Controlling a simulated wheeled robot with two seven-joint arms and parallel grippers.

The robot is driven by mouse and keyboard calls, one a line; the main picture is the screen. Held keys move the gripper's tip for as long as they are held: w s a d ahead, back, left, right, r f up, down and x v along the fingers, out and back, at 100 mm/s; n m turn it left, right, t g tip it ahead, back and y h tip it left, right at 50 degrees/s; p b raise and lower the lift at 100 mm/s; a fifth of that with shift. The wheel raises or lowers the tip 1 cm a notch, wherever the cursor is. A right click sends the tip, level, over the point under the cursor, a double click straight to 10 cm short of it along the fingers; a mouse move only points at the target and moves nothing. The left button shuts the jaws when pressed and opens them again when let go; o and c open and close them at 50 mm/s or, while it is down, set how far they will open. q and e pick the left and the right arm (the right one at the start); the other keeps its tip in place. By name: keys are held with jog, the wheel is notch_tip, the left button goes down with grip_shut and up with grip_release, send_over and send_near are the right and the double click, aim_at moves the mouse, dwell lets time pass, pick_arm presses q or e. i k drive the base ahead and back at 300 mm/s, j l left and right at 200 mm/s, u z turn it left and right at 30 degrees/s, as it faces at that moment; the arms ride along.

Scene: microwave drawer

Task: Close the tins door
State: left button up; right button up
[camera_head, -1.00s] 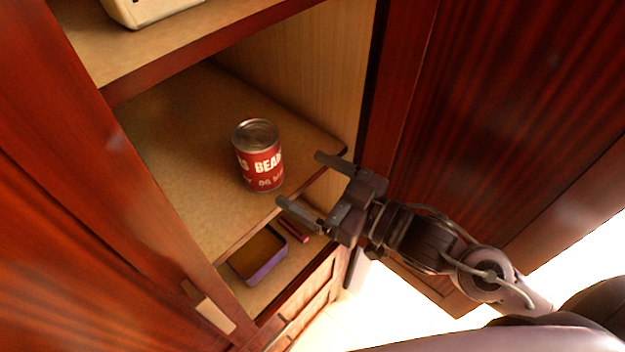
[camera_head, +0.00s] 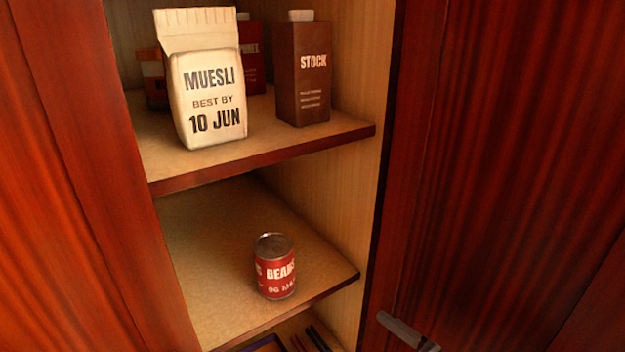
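A wooden cabinet stands open, with a red beans tin (camera_head: 275,268) upright on its middle shelf (camera_head: 225,285). A dark red wooden door (camera_head: 510,150) fills the right side and stands open, leaving the shelves exposed. My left gripper is not in view.
The upper shelf (camera_head: 265,160) holds a muesli bag (camera_head: 208,85), a brown stock carton (camera_head: 303,75) and other packages behind. Red wooden panelling (camera_head: 70,170) borders the opening on the left. Part of a lower compartment shows at the bottom.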

aim_at(503, 229)
jog(key=k+l, duration=0.4)
jog(key=l, duration=0.15)
jog(key=k+l, duration=0.4)
jog(key=l, duration=0.15)
